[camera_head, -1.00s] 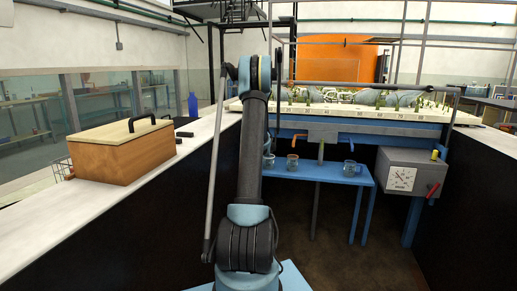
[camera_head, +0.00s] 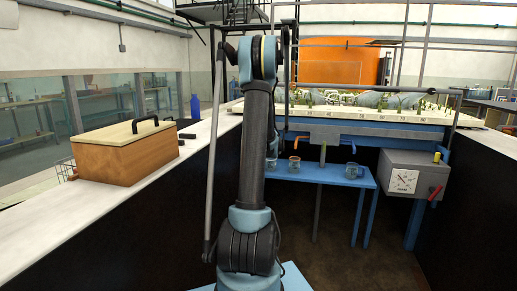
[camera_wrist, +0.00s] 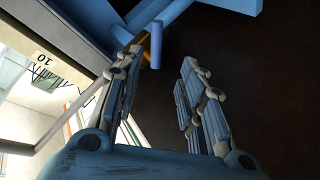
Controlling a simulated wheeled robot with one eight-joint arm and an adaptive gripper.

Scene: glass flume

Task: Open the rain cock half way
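No label in view names the rain cock. In the head view an orange lever (camera_head: 301,139) and a blue lever (camera_head: 349,145) sit under the front of the model table. A red handle (camera_head: 436,193) is on the side of the grey dial box, and a yellow knob (camera_head: 437,157) is near its top. In the wrist view my gripper (camera_wrist: 162,60) is open and empty, its two fingers well apart. A blue cylinder end (camera_wrist: 155,48) shows just beyond and between the fingertips, with a yellowish piece beside it.
A wooden box (camera_head: 122,153) and a blue bottle (camera_head: 194,107) rest on the left ledge (camera_head: 40,210). Dark walls flank the floor.

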